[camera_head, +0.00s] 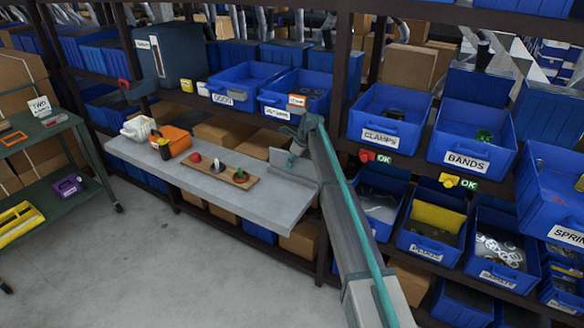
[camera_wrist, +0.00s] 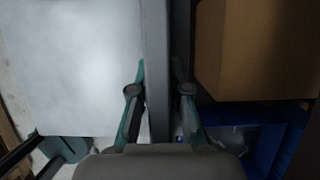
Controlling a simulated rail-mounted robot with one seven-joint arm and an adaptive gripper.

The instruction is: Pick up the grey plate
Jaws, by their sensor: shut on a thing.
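The grey plate (camera_head: 284,164) is near the right end of the grey bench, beside my gripper (camera_head: 294,158). In the wrist view my gripper (camera_wrist: 160,95) has one finger on each side of a long, narrow grey strip, which looks like the plate (camera_wrist: 157,60) seen edge-on. The fingers are shut on it. In the head view my forearm and wrist hide part of the plate's right side. I cannot tell whether its lower edge touches the bench.
The bench (camera_head: 240,200) also holds a wooden board (camera_head: 225,172) with small knobs, an orange box (camera_head: 172,140) and a white container (camera_head: 138,128). Blue bins fill the racks behind and to the right. A cardboard box (camera_wrist: 255,50) lies right of the fingers. The front floor is clear.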

